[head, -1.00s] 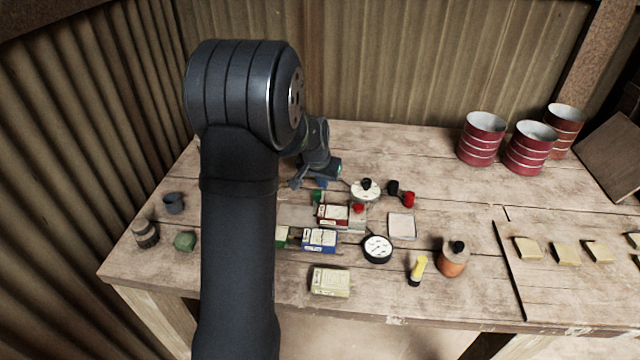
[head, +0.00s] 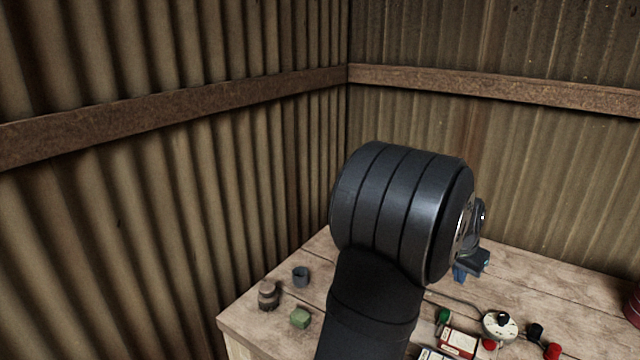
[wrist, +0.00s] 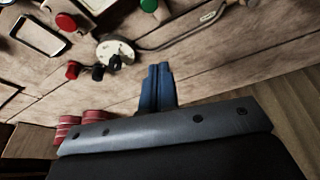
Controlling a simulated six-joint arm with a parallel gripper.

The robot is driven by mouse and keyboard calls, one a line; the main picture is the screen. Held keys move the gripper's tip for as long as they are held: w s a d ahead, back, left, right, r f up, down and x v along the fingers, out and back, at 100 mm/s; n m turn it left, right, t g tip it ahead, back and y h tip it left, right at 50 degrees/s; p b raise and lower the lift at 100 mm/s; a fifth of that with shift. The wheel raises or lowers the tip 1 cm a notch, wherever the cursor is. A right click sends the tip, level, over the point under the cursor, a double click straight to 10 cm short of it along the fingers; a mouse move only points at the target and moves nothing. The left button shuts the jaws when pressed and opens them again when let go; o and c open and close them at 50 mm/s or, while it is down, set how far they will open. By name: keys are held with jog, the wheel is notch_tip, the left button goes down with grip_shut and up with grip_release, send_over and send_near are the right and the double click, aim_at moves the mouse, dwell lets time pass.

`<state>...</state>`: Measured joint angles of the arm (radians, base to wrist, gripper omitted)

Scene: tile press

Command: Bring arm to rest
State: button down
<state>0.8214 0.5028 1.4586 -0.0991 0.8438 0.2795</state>
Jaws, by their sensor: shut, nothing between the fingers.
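My gripper (wrist: 157,88) shows in the wrist view with its two blue fingers together and nothing between them. It is above the bare wooden table, apart from the things on it. In the head view the gripper (head: 461,273) is partly hidden behind my arm, over the back of the table. A round pale metal disc with a black knob (head: 499,327) stands in front of it and to its right. In the wrist view this disc (wrist: 116,50) lies beyond the fingertips to the left, with a bent metal rod (wrist: 180,40) running right from it.
A grey cup (head: 301,277), a brown jar (head: 268,296) and a green lump (head: 300,318) stand at the table's left end. Red-and-white boxes (head: 459,342) are at the lower edge. Red tins (wrist: 68,128) show in the wrist view. Corrugated walls (head: 180,210) enclose the corner.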

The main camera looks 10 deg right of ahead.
jog(key=x, duration=1)
jog(key=shift+f, duration=0.2)
jog(key=shift+s+a+r, duration=0.1)
jog(key=shift+s+a, duration=0.2)
jog(key=shift+a, duration=0.2)
jog(key=shift+s+a+r, duration=0.1)
jog(key=shift+s+a, duration=0.2)
jog(key=shift+a, duration=0.2)
jog(key=shift+s+a+f, duration=0.15)
jog(key=shift+s+a, duration=0.1)
jog(key=shift+a, duration=0.2)
